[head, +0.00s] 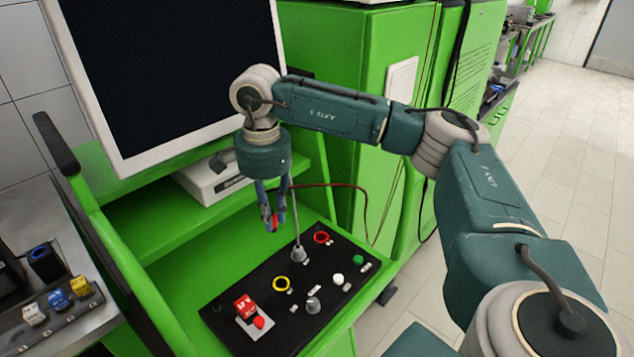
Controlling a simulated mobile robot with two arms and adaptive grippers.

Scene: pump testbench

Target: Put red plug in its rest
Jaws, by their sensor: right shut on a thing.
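My right gripper (271,217) points down above the black control panel (225,320), its blue fingers shut on the red plug (275,222). Only a small red part of the plug shows between the fingertips. A thin dark red cable (340,187) runs from near the gripper to the right and hangs down beside the green cabinet. The panel has a red ring (321,238) at its back right and a yellow ring (281,284) nearer the middle. I cannot tell which fitting is the plug's rest. My left gripper is not in view.
An upright metal lever (298,250) stands on the panel close to the gripper. A red switch (245,306), a green button (358,260) and a white button (338,279) are also there. A large monitor (165,70) stands behind. White, blue (58,299) and yellow blocks sit at left.

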